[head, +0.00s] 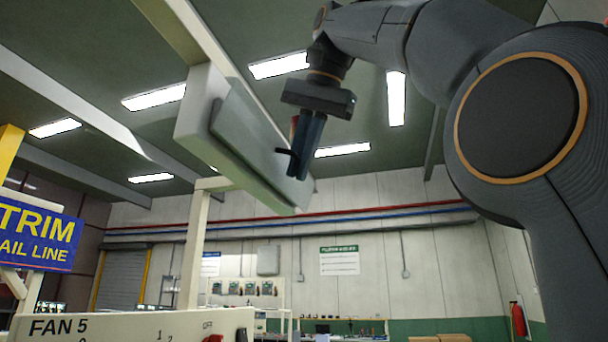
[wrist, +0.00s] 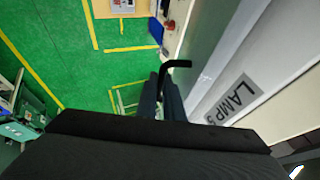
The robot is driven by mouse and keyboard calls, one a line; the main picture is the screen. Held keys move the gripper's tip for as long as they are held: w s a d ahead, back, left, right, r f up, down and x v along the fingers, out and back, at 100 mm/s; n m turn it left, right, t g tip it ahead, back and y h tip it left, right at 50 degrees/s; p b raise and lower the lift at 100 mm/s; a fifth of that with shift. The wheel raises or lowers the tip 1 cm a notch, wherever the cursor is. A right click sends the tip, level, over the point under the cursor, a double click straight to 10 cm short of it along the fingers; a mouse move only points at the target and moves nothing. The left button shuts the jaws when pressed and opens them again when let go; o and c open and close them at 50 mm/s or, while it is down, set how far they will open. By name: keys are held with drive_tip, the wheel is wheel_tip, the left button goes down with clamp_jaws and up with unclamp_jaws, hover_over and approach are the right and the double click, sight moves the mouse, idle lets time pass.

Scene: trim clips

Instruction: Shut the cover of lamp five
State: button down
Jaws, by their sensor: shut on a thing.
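The lamp five housing (head: 195,115) is a pale box hanging overhead left of centre in the head view. Its grey cover (head: 245,130) lies along the housing's right-hand face; whether a gap remains between them I cannot tell. A "LAMP 5" label (wrist: 236,98) shows in the wrist view. A black bent handle (head: 285,152) sticks out near the cover's lower right end; it also shows in the wrist view (wrist: 176,64). My gripper (head: 298,174) points down beside the cover, its fingers shut on the handle, and the fingers (wrist: 165,98) partly hide it.
A pale post and beam (head: 193,245) stand below and behind the housing. A blue "TRIM" sign (head: 38,235) is at left, and a "FAN 5" panel (head: 120,325) at lower left. The green floor (wrist: 55,45) with yellow lines lies far below. Open air lies below my gripper.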

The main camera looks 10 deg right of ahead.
drive_tip(key=shift+a+f, duration=0.1)
drive_tip(key=shift+a, duration=0.05)
idle(0.4)
drive_tip(key=c, duration=2.2)
unclamp_jaws()
drive_tip(key=shift+w+a, duration=0.1)
drive_tip(key=shift+a, duration=0.05)
drive_tip(key=shift+s+d+r, duration=0.25)
drive_tip(key=shift+r, duration=0.2)
drive_tip(key=shift+s+d+r+b, duration=0.1)
drive_tip(key=shift+s+d+b, duration=0.35)
drive_tip(key=shift+s, duration=1.5)
drive_tip(key=shift+s+d+f+b, duration=0.1)
drive_tip(key=shift+s+d, duration=0.6)
drive_tip(key=shift+s, duration=1.25)
drive_tip(key=shift+s+d+r+b, duration=0.1)
drive_tip(key=shift+s+d+b, duration=0.35)
drive_tip(key=shift+s, duration=1.5)
drive_tip(key=shift+d, duration=0.15)
